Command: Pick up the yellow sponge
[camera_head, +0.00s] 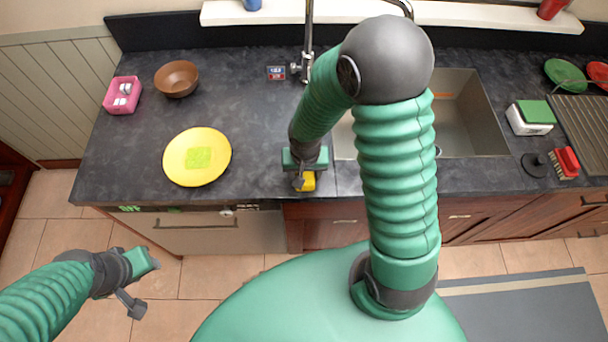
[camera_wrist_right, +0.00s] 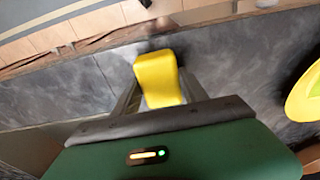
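The yellow sponge (camera_head: 308,182) lies near the front edge of the dark counter, left of the sink. My right gripper (camera_head: 304,178) is over it and hides part of it in the head view. In the right wrist view the sponge (camera_wrist_right: 157,78) sits between the two fingers of my right gripper (camera_wrist_right: 160,85), one on each side. I cannot tell whether both fingers press on it. My left gripper (camera_head: 145,283) is open and empty, low at the left, in front of the counter and away from the sponge.
A yellow plate (camera_head: 183,170) with a yellow-green patch lies left of the sponge. A brown bowl (camera_head: 177,79) and pink holder (camera_head: 122,95) stand at the back left. The sink (camera_head: 470,118) is to the right. My right arm hides part of the counter.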

